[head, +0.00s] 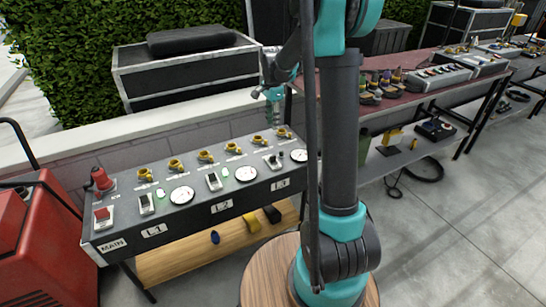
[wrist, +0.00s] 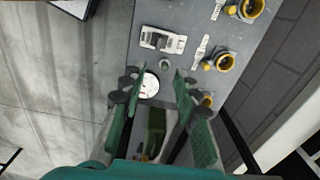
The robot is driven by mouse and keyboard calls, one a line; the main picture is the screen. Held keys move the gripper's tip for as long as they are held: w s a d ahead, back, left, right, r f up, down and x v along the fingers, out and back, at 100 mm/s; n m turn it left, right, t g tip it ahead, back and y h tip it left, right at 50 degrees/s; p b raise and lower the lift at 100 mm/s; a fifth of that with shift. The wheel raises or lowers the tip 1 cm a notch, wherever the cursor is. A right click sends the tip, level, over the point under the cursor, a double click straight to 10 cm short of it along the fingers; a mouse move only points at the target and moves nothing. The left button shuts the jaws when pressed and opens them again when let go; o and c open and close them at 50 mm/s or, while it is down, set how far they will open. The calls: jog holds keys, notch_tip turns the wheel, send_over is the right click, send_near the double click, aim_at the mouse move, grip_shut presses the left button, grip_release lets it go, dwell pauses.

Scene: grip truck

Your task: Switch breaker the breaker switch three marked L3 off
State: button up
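The L3 breaker switch (head: 272,161) is a small dark-and-white rocker at the right end of the grey panel, above the L3 label (head: 280,184). It also shows in the wrist view (wrist: 162,40), beyond my fingertips, with a grey round knob or lamp beside it. I cannot tell which way it is thrown. My gripper (head: 273,94) points down above the back right of the panel, apart from the switch. In the wrist view its two fingers (wrist: 155,88) are spread with nothing between them; the white L3 gauge (wrist: 150,86) shows below the gap.
The panel (head: 235,192) also carries L2 (head: 213,181), L1 (head: 146,203) and red MAIN (head: 103,217) switches, white gauges, yellow sockets along the back and a red plug (head: 101,180). A red-topped table (head: 425,80) with gear stands right. A low wall (head: 200,120) runs behind.

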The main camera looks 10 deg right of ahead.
aim_at(273, 159)
notch_tip(273, 159, down, 17)
jog(key=shift+f, duration=0.15)
dwell(0.5)
grip_shut()
